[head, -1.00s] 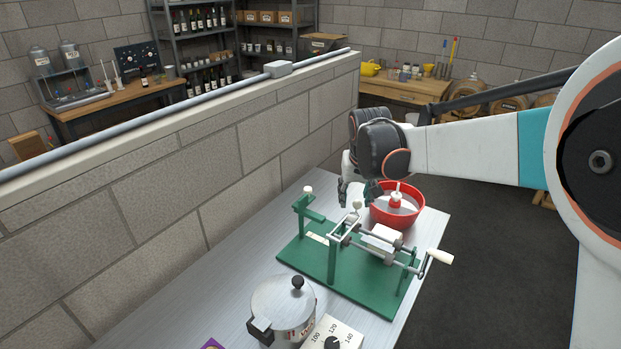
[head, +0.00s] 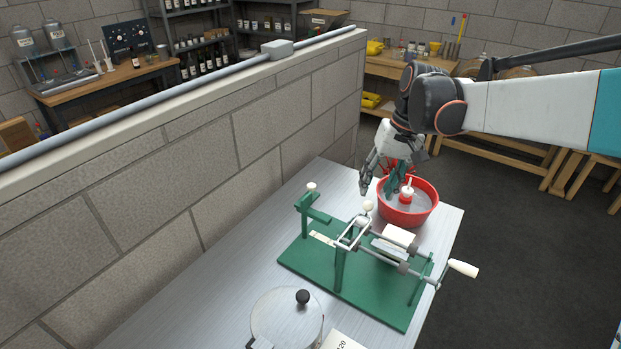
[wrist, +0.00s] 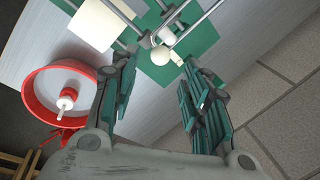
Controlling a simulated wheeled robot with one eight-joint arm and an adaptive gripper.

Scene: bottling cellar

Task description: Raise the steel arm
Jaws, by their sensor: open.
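A corking-type device with a green base (head: 300,262) stands on the steel table. Its steel arm (head: 350,235) is a narrow frame lying low across the green posts, with a pale round knob (head: 368,206) at its end. My gripper (head: 379,188) is above and just behind the knob, fingers pointing down. In the wrist view my gripper (wrist: 160,60) is open, with the knob (wrist: 161,58) showing between the fingertips. No contact is visible. A cream crank handle (head: 463,268) sticks out at the device's right.
A red bowl (head: 424,213) with a red-and-white item inside stands close behind the device, beside my gripper. A lidded pot (head: 286,322) is at the front. A block wall (head: 230,150) with a pipe on top borders the table's left side.

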